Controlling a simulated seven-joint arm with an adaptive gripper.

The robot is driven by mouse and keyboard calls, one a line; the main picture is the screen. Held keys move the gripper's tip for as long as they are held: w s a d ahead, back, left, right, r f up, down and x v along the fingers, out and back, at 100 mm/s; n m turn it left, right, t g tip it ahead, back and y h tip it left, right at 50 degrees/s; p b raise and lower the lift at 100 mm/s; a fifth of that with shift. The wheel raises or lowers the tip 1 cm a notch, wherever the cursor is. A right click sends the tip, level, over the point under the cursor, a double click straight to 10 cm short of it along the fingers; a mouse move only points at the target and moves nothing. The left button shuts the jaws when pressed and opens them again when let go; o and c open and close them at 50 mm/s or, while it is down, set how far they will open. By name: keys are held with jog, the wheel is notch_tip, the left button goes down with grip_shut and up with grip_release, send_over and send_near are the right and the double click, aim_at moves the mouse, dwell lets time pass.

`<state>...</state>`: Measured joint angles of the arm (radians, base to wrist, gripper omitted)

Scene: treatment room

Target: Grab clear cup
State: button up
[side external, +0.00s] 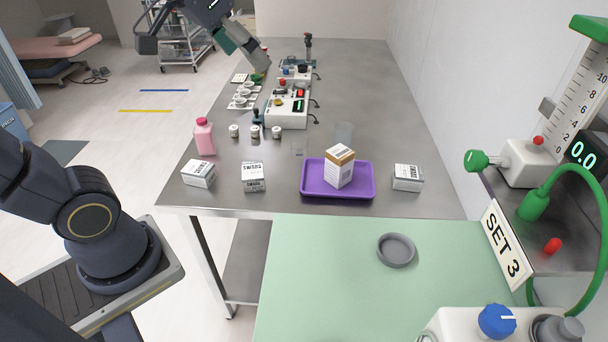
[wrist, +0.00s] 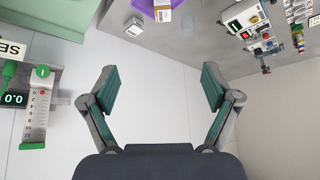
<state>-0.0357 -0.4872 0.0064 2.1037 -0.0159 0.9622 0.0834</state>
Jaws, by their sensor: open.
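A clear cup (side external: 344,132) stands on the steel table behind the purple tray. A smaller clear container (side external: 299,146) stands to its left; I cannot tell which is meant. In the wrist view a faint clear cup (wrist: 187,22) shows at the top, beyond the fingers. My gripper (side external: 245,52) is at the top left of the side view, raised and apart from both. In the wrist view its teal-padded fingers (wrist: 160,88) are spread wide with nothing between them, facing the pale wall and table edge.
A purple tray (side external: 311,190) holds an orange-and-white box (side external: 340,168). Swab boxes (side external: 253,177), a pink bottle (side external: 204,138) and small vials stand to the left. A control box (side external: 287,109) stands farther back. The wall borders the table's right side.

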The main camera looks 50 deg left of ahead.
jog(key=w+a+r, duration=0.1)
jog(key=w+a, duration=0.2)
jog(key=w, duration=0.6)
jog(key=n+g, duration=0.2)
jog(key=g, duration=0.2)
send_over(300, 145)
jog(key=w, duration=0.1)
jog(key=s+x, duration=0.2)
jog(key=x, duration=0.8)
jog(key=s+f+x, duration=0.1)
jog(key=s+x, duration=0.1)
jog(key=x, duration=0.7)
jog(key=shift+n+g, duration=0.3)
jog(key=shift+g, duration=0.2)
jog(key=f, duration=0.5)
jog(key=a+f, duration=0.1)
jog(key=f, duration=1)
jog(key=shift+w+a, duration=0.1)
jog(key=shift+a, duration=0.15)
jog(key=f, duration=0.6)
jog(key=shift+w+a, duration=0.25)
jog(key=shift+w, duration=0.1)
jog(key=shift+r, duration=0.1)
jog(key=c, duration=1.3)
jog(key=shift+o, duration=0.2)
jog(key=shift+r, duration=0.1)
